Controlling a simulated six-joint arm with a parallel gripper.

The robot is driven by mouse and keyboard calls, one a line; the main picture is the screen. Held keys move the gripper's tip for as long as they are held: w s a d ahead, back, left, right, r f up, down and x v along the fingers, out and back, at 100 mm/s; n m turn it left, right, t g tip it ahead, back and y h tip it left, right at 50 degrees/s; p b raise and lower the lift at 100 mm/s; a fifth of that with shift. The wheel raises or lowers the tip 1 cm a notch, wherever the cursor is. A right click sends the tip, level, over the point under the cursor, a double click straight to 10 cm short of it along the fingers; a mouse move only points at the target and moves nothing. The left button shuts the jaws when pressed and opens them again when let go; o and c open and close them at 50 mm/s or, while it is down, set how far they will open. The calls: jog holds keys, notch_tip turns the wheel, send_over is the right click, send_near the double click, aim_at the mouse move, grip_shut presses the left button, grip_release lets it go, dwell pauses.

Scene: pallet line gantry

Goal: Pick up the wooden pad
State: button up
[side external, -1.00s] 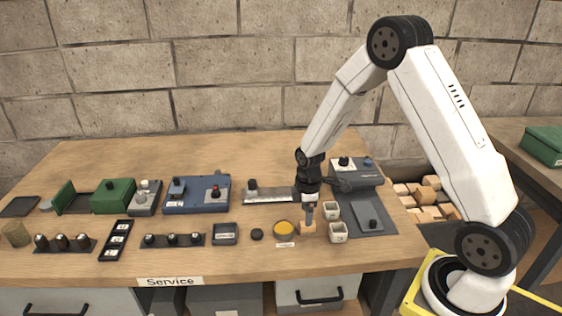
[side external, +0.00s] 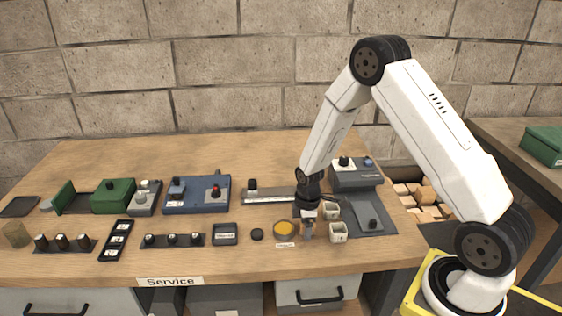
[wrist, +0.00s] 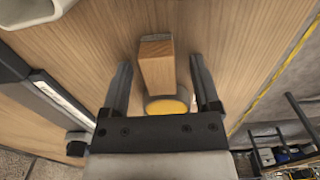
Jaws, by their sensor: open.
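The wooden pad (wrist: 157,72) shows in the wrist view as a small light-brown block with a grey far end. My gripper (wrist: 161,64) is open, with one finger on each side of the pad and a visible gap at both sides. In the side external view, my gripper (side external: 307,235) points down at the front right of the bench. The fingers mostly hide the pad there. Whether the fingertips touch the bench is too small to tell.
A round yellow-topped dish (side external: 284,230) stands just left of the gripper. Two pale cups, one behind (side external: 332,211) and one in front (side external: 338,232), stand close on its right. A dark grey plate (side external: 378,208) lies farther right. The back of the bench is clear.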

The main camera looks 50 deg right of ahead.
dwell(0.3)
grip_shut()
jog(key=shift+r, duration=0.15)
jog(key=shift+r, duration=0.7)
jog(key=s+a+r, duration=0.2)
jog(key=s+r, duration=0.9)
jog(key=s, duration=0.2)
jog(key=shift+s+a+r, duration=0.2)
jog(key=shift+s+a, duration=0.15)
jog(key=shift+s, duration=0.05)
